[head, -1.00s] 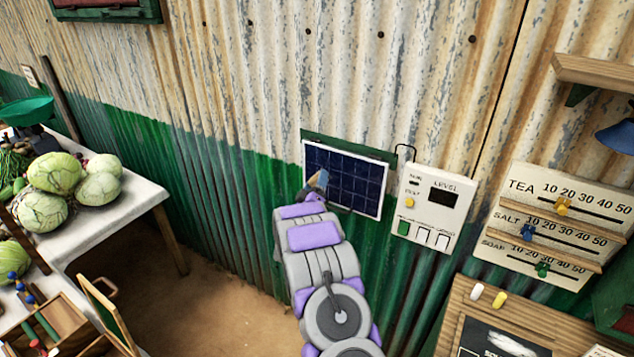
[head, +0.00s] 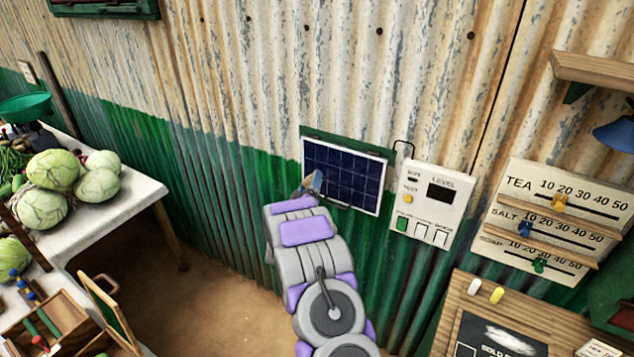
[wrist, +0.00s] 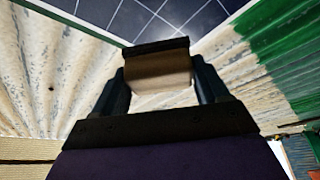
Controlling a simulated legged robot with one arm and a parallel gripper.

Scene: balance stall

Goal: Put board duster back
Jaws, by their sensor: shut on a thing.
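The board duster (wrist: 158,72) has a tan wooden body and a dark strip along its edge. In the wrist view my gripper (wrist: 160,90) is shut on it, one finger at each side. In the head view the duster (head: 316,179) shows small at the end of my arm, in front of the lower left part of the solar panel (head: 345,172). Whether it touches the panel I cannot tell. My arm hides part of the wall below.
A LEVEL control box (head: 431,205) hangs right of the panel. Slider boards (head: 545,225) and a wooden board with a blackboard and chalk (head: 463,303) are farther right. A table (head: 128,198) with cabbages (head: 55,170) and a wooden box (head: 50,325) stand left. Bare floor lies between.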

